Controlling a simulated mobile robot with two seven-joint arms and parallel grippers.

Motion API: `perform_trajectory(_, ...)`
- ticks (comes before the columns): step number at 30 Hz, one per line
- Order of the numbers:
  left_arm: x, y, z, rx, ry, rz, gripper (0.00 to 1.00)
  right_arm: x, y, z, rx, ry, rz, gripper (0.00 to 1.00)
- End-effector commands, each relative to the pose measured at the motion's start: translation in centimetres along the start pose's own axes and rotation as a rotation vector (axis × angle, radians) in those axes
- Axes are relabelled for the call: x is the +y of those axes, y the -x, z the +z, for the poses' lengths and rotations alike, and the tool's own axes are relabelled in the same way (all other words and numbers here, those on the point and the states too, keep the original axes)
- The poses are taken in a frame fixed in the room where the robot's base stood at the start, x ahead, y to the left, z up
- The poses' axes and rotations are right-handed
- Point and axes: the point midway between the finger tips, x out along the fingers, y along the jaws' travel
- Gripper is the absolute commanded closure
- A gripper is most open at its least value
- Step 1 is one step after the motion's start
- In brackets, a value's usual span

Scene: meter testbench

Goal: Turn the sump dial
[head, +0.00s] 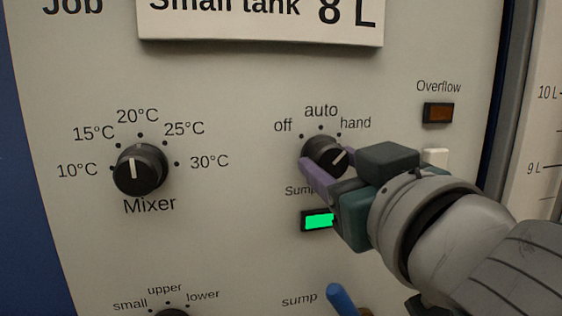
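The sump dial (320,146) is a round black knob with a white pointer line, below the marks off, auto and hand. Its line slants up to the right, toward the hand side. My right gripper (328,167) reaches in from the lower right. One purple finger lies against the dial's lower left side; the other finger is mostly hidden at its right side. The fingers look closed around the dial, though the contact on the right is hidden. A lit green lamp (317,221) sits below, partly covered by the gripper. My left gripper is not in view.
The mixer dial (140,169) is on the left of the panel. A blue lever (342,298) and another dial (171,312) are at the bottom edge. A level scale (540,130) stands at the far right.

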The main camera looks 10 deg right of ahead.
Motion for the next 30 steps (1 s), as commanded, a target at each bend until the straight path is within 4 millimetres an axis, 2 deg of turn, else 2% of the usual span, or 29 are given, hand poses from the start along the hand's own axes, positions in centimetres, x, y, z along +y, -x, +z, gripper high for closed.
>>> perform_trajectory(2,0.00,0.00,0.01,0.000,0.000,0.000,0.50,0.00,0.01,0.00,0.000,0.000,0.000,0.62)
perform_trajectory(12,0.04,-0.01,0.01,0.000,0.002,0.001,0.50,0.01,0.01,0.00,0.000,0.000,0.000,1.00)
perform_trajectory(22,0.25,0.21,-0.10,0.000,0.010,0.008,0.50,0.03,0.01,-0.05,-0.001,0.035,0.000,1.00)
perform_trajectory(30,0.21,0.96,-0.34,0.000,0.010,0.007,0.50,0.05,-0.01,-0.22,0.000,0.191,0.000,1.00)
